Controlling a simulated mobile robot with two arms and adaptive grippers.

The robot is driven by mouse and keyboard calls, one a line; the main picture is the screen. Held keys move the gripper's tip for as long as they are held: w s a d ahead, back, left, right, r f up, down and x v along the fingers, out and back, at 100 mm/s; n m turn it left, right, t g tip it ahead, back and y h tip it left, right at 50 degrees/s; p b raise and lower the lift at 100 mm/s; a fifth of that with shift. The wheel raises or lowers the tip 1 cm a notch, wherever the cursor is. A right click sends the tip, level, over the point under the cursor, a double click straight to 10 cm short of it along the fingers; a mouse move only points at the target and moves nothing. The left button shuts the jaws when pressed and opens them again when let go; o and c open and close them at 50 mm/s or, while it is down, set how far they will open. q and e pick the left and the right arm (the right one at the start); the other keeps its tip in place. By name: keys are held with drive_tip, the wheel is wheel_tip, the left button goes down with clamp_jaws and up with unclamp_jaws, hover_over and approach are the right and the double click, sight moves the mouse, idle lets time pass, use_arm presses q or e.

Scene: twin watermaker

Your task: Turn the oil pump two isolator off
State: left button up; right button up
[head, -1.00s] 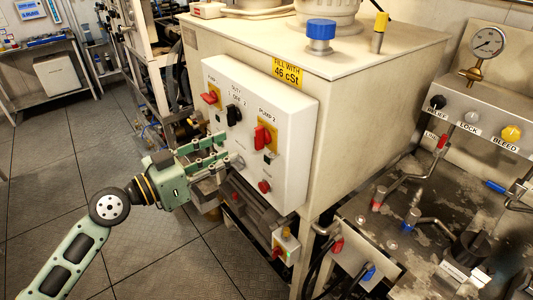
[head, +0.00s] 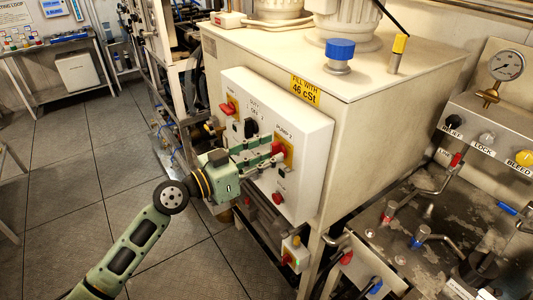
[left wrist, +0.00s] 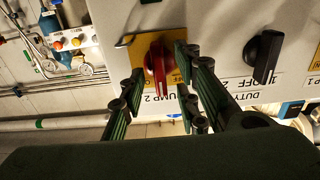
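The oil pump two isolator is a red handle (head: 277,147) on a yellow plate, on the right of the white control panel (head: 309,140), by the label "PUMP 2". In the upside-down left wrist view the red handle (left wrist: 158,66) stands about upright in the picture. My left gripper (head: 272,152) is at this handle in the head view. In the left wrist view its fingers (left wrist: 160,72) are apart, one on each side of the handle. I cannot tell whether they touch it. Part of the handle is hidden behind the fingers in the head view. My right gripper is not in view.
A black duty knob (head: 251,128) and the red pump one isolator (head: 228,109) sit left on the panel. A red button (head: 278,198) is below. The cream tank (head: 385,120) stands behind the panel. The floor at left is clear.

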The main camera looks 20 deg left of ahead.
use_arm(q)
clamp_jaws()
drive_tip(key=shift+n, duration=0.3)
drive_tip(key=n, duration=0.2)
drive_tip(key=shift+a+n+b, duration=0.1)
drive_tip(key=shift+n+b, duration=0.2)
drive_tip(key=shift+b, duration=0.05)
drive_tip(key=n+p, duration=0.1)
drive_tip(key=n, duration=0.8)
drive_tip(key=n+p, duration=0.1)
drive_tip(key=n, duration=0.4)
drive_tip(key=shift+w+a+f+n+p, duration=0.25)
drive_tip(key=shift+f+n+p, duration=0.05)
drive_tip(key=shift+f+p, duration=0.1)
